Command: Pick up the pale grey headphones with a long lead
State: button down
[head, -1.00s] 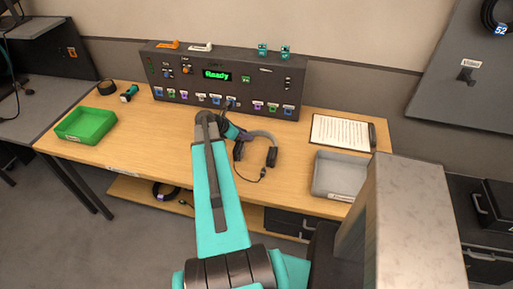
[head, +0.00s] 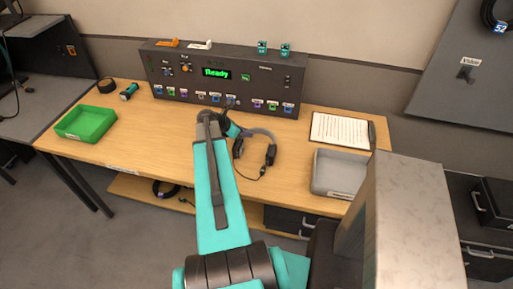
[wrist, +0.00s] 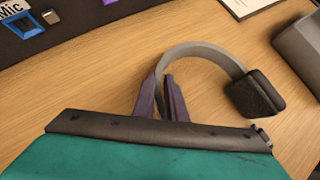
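The pale grey headphones (head: 262,131) lie on the wooden table, right of the middle, with dark ear cups and a dark lead curling in front. In the wrist view the grey headband (wrist: 205,52) arches from my fingers to the right ear cup (wrist: 257,94). The other ear cup is hidden there behind my gripper. My gripper (wrist: 160,85) is at the left side of the band. Its two dark purple fingers stand close together with the band between them, so it looks shut on the band. The headphones still rest on the table.
The fader console (head: 225,80) with a green "Ready" display stands behind. A grey tray (head: 338,188) and a clipboard (head: 340,130) lie to the right. A green tray (head: 86,139) is at the far left. The table between the green tray and my arm is clear.

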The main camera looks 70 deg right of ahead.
aim_at(241, 146)
jog(key=shift+r, duration=0.2)
notch_tip(241, 146, up, 3)
jog(key=p, duration=0.2)
jog(key=shift+r+p, duration=0.1)
jog(key=shift+p, duration=0.3)
jog(key=a, duration=0.3)
jog(key=s+a, duration=0.1)
jog(key=a, duration=0.2)
jog(key=a+r, duration=0.1)
jog(key=a, duration=0.3)
jog(key=shift+s, duration=0.15)
jog(key=shift+s+a+r+p, duration=0.1)
jog(key=shift+a+p, duration=0.55)
jog(key=shift+a, duration=0.9)
jog(key=shift+s+d, duration=0.15)
jog(key=shift+d, duration=0.05)
